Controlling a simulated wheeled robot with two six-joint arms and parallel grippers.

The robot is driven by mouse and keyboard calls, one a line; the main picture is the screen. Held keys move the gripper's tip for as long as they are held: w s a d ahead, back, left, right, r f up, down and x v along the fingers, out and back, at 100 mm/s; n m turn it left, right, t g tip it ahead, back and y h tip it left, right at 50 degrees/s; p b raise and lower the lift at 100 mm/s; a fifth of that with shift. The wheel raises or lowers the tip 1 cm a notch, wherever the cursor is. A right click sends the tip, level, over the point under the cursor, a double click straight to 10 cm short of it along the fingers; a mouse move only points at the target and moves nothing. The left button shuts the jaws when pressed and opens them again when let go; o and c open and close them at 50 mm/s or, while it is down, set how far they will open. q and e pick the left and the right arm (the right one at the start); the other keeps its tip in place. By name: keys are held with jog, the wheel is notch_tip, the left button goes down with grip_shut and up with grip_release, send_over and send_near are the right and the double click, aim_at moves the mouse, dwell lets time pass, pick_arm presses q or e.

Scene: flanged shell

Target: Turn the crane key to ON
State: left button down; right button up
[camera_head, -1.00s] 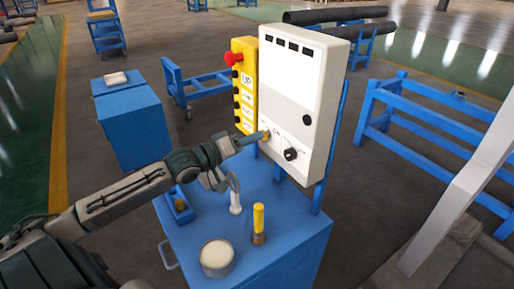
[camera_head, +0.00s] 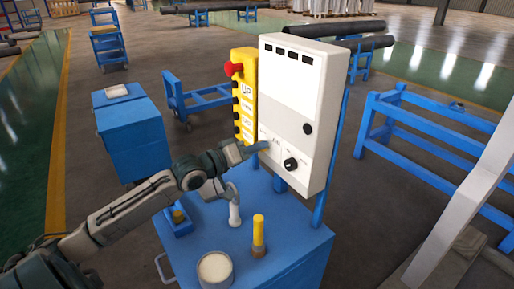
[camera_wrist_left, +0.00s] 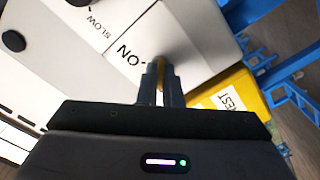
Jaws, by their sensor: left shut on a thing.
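The white control panel (camera_head: 291,104) stands upright on the blue cart (camera_head: 275,262). My left gripper (camera_head: 264,146) reaches from the left to the panel's lower left face. The ON label (camera_wrist_left: 130,53) is printed close beside the fingers. The fingers hide most of the key, and I cannot tell which way it points. My right gripper is not in view.
A yellow button box (camera_head: 244,95) with a red knob adjoins the panel's left side. A black knob (camera_head: 290,164) is right of the gripper. A white can (camera_head: 214,269), a yellow-handled tool (camera_head: 258,234) and a white-handled item (camera_head: 234,208) stand on the cart.

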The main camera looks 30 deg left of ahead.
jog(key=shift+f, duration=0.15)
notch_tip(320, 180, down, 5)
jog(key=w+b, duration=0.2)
jog(key=b, duration=0.4)
pick_arm(q)
jog(key=shift+d+m+b, duration=0.1)
jog(key=shift+m+b, duration=1.35)
jog(key=shift+m, duration=7.45)
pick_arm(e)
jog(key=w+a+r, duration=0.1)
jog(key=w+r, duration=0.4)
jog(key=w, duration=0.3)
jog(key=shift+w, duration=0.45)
pick_arm(q)
jog(key=c, duration=1.6)
grip_release()
